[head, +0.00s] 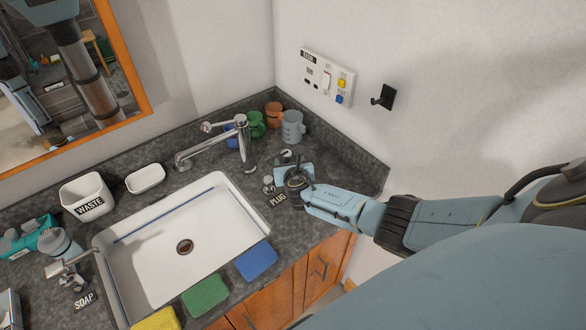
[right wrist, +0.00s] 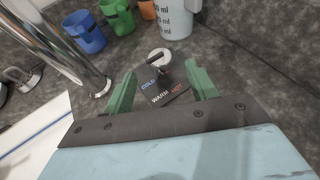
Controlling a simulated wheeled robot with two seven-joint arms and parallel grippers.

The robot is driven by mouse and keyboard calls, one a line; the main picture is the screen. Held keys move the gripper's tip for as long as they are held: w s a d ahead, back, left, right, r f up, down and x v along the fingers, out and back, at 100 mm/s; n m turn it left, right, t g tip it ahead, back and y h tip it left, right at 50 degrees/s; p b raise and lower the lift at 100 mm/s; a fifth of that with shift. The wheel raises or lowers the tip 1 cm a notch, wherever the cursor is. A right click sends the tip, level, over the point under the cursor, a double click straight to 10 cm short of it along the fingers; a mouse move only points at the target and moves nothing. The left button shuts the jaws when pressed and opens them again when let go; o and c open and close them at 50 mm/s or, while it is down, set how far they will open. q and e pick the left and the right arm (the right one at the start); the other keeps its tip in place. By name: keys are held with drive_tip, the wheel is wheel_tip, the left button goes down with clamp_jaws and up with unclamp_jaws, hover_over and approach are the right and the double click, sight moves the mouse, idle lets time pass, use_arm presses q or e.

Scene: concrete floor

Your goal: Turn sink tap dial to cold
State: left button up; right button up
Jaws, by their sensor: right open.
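The tap dial (right wrist: 161,57) is a small round silver knob with a dark pointer, on a dark plate marked COLD, WARM and HOT. COLD is on the left, WARM at the near middle and HOT on the right. I cannot tell exactly which mark the pointer faces. In the head view the dial (head: 286,154) sits on the counter right of the chrome tap (head: 246,145). My right gripper (head: 294,176) is just in front of the dial. In the right wrist view its green fingers (right wrist: 162,86) are apart, with the plate between them. My left gripper is not in view.
The white sink (head: 150,255) lies left of the gripper. Several cups, including a grey mug (head: 292,127), stand behind the dial near the wall corner. A PLUG label (head: 278,200) is beside the gripper. A socket panel (head: 327,78) and black hook (head: 384,97) are on the wall.

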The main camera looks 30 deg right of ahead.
drive_tip(key=shift+v, duration=3.25)
